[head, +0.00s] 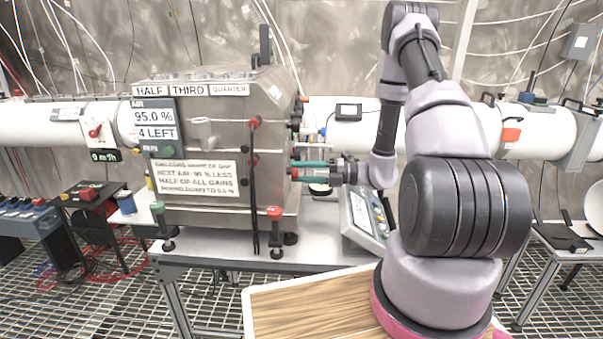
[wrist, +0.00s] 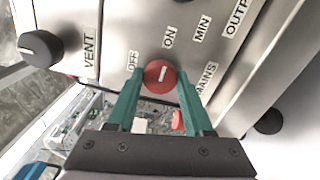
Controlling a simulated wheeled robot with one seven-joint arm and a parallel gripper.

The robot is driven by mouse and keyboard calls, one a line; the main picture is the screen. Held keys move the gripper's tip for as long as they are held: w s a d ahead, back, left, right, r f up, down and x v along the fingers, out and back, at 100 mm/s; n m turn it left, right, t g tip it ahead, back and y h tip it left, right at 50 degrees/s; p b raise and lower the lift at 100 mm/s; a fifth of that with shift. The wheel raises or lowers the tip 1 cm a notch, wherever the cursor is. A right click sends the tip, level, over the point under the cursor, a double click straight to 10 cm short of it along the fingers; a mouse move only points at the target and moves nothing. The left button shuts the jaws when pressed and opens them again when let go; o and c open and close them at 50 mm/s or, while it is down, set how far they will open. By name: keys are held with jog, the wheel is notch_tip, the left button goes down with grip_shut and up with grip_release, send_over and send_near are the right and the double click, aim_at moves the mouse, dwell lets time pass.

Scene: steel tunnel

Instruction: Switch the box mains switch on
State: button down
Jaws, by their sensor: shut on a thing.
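The box mains switch is a round red knob (wrist: 159,77) with a white pointer mark, on the steel box's side panel, by the labels OFF, ON and MAINS. The mark points roughly toward ON rather than OFF. My gripper (wrist: 158,86) has its green fingers on either side of the knob, shut on it. In the head view my gripper (head: 308,169) reaches from the right to the side of the steel box (head: 215,200). The knob is mostly hidden there behind the fingers.
A black knob (wrist: 41,48) labelled VENT sits left of the switch. A second red part (wrist: 178,121) shows below, between the fingers. A sloped control panel (head: 362,219) stands on the bench under my arm. A red-topped post (head: 275,213) stands at the box's front corner.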

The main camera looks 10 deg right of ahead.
jog(key=shift+c, duration=1.5)
grip_release()
jog(key=shift+d, duration=0.1)
jog(key=v, duration=1)
jog(key=shift+d, duration=0.35)
jog(key=shift+s, duration=0.1)
jog(key=shift+r, duration=0.1)
